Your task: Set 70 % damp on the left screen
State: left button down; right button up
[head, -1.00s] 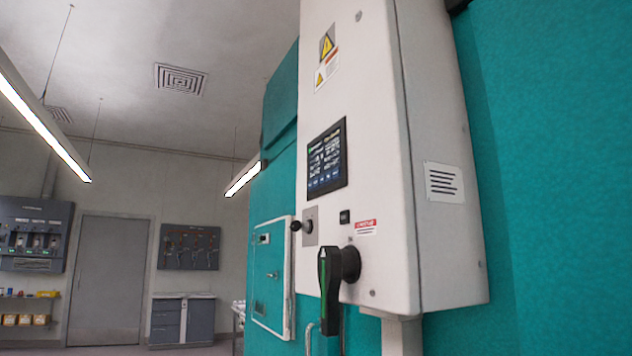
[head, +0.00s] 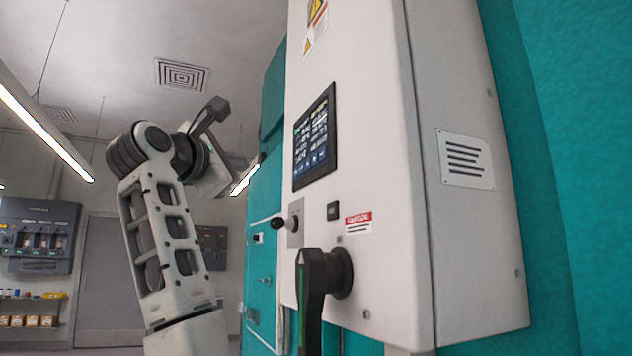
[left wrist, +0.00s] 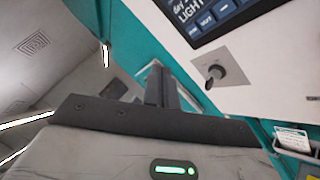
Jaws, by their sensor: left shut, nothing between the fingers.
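A dark touch screen (head: 315,138) with lines of text and a row of blue buttons is set in the white control box. Its text is too small to read in the head view. In the left wrist view the screen's lower corner (left wrist: 215,18) shows large, with "day", "LIGHT" and blue buttons. My left gripper (head: 219,107) is raised to the left of the screen, apart from it. Its dark fingers (left wrist: 161,82) are shut and empty, below and left of the screen in the wrist view. My right gripper is not in view.
Below the screen a key-like knob (head: 293,224) and a large black handle (head: 322,285) stick out from the white box (head: 385,200). The teal chamber wall (head: 560,150) is behind it. Left of the box the room is open, with a grey door (head: 108,285) far back.

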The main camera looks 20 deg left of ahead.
aim_at(299, 167)
pick_arm(q)
jog(key=shift+w+d+r+p, duration=0.2)
jog(key=shift+w+d+p, duration=0.45)
jog(key=shift+w+d, duration=2.3)
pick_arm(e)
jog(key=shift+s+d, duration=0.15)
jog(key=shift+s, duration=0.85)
pick_arm(q)
jog(key=shift+w+d, duration=0.25)
jog(key=shift+w+d, duration=0.2)
jog(key=shift+w, duration=0.05)
jog(key=shift+s, duration=0.1)
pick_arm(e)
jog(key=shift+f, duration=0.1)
pick_arm(q)
jog(key=shift+s+a, duration=0.5)
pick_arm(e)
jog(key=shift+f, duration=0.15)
